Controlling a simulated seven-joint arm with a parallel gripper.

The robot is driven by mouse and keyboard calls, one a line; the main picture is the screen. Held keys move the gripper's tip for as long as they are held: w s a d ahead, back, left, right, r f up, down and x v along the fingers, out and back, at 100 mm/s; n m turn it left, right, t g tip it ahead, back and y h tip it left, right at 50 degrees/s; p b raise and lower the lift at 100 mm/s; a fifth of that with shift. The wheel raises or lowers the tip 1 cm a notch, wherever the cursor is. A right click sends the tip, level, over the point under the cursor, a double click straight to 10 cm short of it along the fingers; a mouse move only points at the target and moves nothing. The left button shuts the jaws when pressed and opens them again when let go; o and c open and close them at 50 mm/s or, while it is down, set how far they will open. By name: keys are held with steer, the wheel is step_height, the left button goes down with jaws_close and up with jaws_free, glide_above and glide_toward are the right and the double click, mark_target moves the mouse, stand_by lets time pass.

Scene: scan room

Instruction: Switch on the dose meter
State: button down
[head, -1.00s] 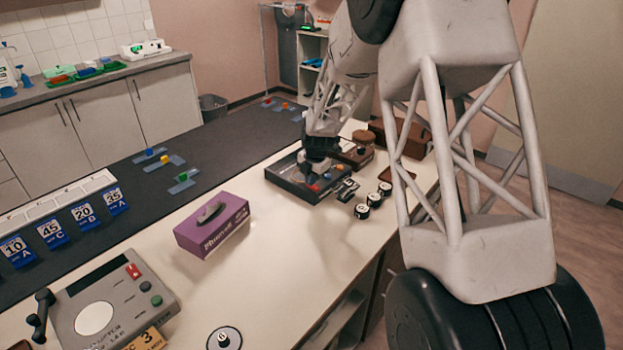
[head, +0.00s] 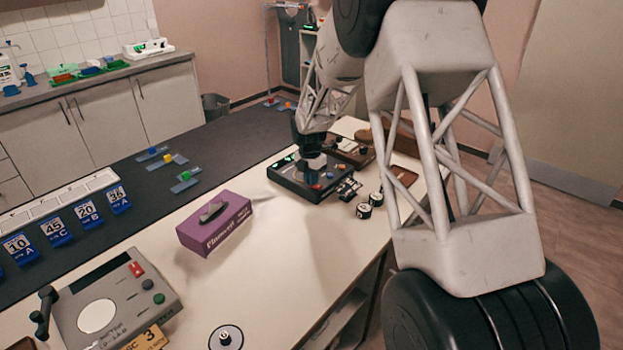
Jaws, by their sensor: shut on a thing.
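A black flat device (head: 295,187) with a green-lit display at its back left corner and small coloured controls lies on the white table. It looks like the dose meter, though no label is readable. My gripper (head: 314,168) points down over the device's middle and is shut on a small pale part (head: 317,161), perhaps a knob or switch. The fingertips are small and partly hidden, so the exact contact cannot be told. Red and blue controls show just in front of the gripper.
A purple tissue box (head: 214,225) stands left of the device. Black round weights (head: 363,211) and a brown tray (head: 402,177) lie to its right. A grey console (head: 116,306) with a dark display is at the front left. Table between is clear.

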steer(key=shift+s+d+f, duration=0.15)
steer(key=shift+s+f, duration=0.05)
steer(key=shift+f, duration=0.25)
steer(key=shift+s+d+f, duration=0.1)
steer(key=shift+s+f, duration=0.1)
steer(key=shift+f, duration=0.2)
steer(key=shift+s+d+r, duration=0.15)
steer(key=shift+s+d, duration=0.35)
steer(key=shift+d, duration=0.05)
step_height(320, 180, up, 16)
steer(key=w+a, duration=0.1)
steer(key=shift+w+f, duration=0.2)
steer(key=shift+f, duration=0.05)
stand_by(0.3)
